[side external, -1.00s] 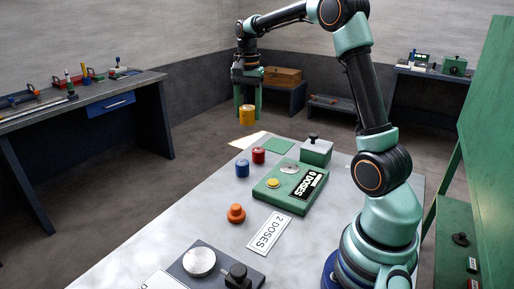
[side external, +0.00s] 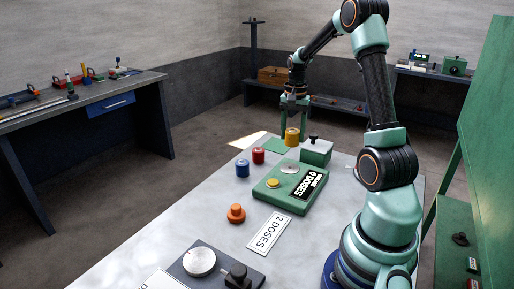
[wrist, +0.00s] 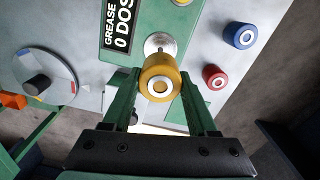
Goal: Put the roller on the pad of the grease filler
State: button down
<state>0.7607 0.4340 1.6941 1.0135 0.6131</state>
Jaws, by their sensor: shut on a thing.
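The yellow roller (side external: 292,136) is held upright in my gripper (side external: 293,122), whose green fingers are shut on it. In the wrist view the roller (wrist: 160,82) sits between the fingers and partly covers the view of the pad. The grease filler (side external: 262,196) is a green box with a display reading 0 DOSES. Its round silver pad (side external: 290,169) is bare, and a yellow button (side external: 273,183) is beside it. The pad (wrist: 160,42) shows just beyond the roller in the wrist view. The roller is apart from the pad, toward the far end of the table.
A red roller (side external: 258,155) and a blue roller (side external: 242,169) stand left of the filler. A green box with a black knob (side external: 316,153) stands close behind it. A 2 DOSES card (side external: 269,232), an orange knobbed piece (side external: 236,213) and a grey disc machine (side external: 200,261) are nearer.

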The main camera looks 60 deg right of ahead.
aim_at(293, 130)
notch_tip(293, 130, down, 9)
jog(key=shift+r, duration=0.1)
dwell(0.3)
jog(key=shift+c, duration=0.9)
grip_release()
notch_tip(293, 130, up, 12)
jog(key=shift+f, duration=0.1)
jog(key=w+a+r+n+t, duration=0.15)
jog(key=a+r+n, duration=0.3)
jog(key=a, duration=0.45)
jog(key=s+a+r+n+t, duration=0.2)
jog(key=a+n, duration=0.3)
jog(key=a, duration=0.5)
jog(key=s+a+r+n+t, duration=0.2)
jog(key=a+n, duration=0.4)
jog(key=a, duration=0.5)
jog(key=shift+s+a, duration=0.2)
jog(key=shift+s, duration=0.2)
